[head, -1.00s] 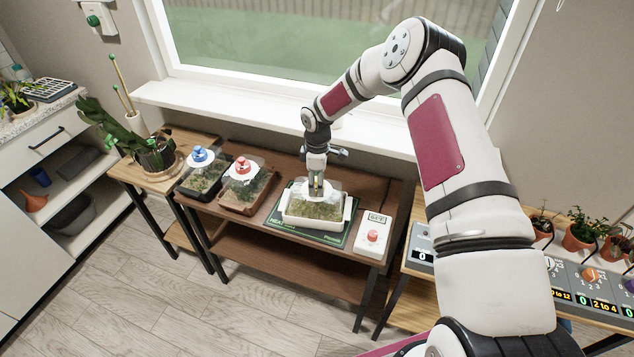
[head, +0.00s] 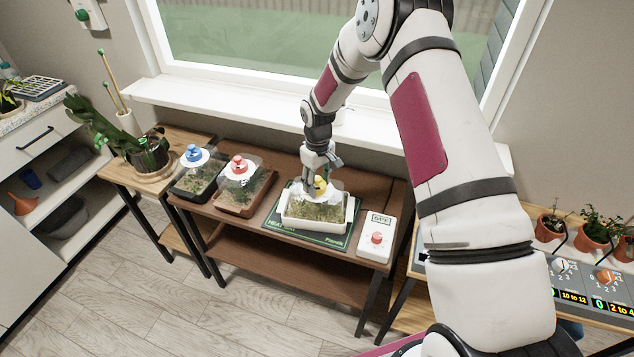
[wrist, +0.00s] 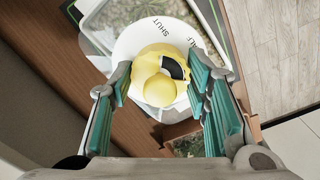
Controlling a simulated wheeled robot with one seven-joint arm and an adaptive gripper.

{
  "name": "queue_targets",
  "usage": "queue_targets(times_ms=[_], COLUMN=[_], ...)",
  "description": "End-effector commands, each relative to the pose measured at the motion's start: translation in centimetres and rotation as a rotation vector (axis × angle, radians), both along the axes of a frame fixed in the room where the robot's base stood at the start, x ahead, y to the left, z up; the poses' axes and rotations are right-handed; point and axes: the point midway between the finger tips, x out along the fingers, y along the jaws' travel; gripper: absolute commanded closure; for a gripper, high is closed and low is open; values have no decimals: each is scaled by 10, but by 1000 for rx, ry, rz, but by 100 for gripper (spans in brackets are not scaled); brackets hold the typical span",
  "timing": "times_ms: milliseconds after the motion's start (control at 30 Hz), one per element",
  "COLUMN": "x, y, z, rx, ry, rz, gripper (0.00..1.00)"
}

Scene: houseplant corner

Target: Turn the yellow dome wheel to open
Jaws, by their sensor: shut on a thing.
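The yellow dome wheel (head: 320,186) sits on top of the clear dome over a white tray (head: 317,228) of green growth. In the wrist view the yellow wheel (wrist: 158,82) has a rounded knob and a black patch, above a white disc (wrist: 128,45) printed "SHUT" and, partly covered, what looks like "HALF". My gripper (head: 322,170) reaches down to the wheel from above. In the wrist view its teal-padded fingers stand on either side of the wheel, shut on it. The exact contact is hard to see.
Two more domed trays, with a blue wheel (head: 194,153) and a red wheel (head: 240,164), stand to the left. The white tray sits on a green heat mat (head: 283,231). A white box with a red button (head: 376,238) stands close on the right. The window sill is behind.

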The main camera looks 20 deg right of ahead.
Motion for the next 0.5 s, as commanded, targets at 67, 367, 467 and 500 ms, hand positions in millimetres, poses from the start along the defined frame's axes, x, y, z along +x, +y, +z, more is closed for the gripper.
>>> queue_targets(times_ms=[67,367,467,500], x=[1,0,-1,-1], y=[0,0,0,0], z=[-1,0,0,0], rx=[-1,0,1,1], ry=[0,1,1,1], rz=[-32,-91,-95,-96], gripper=[84,84,84,84])
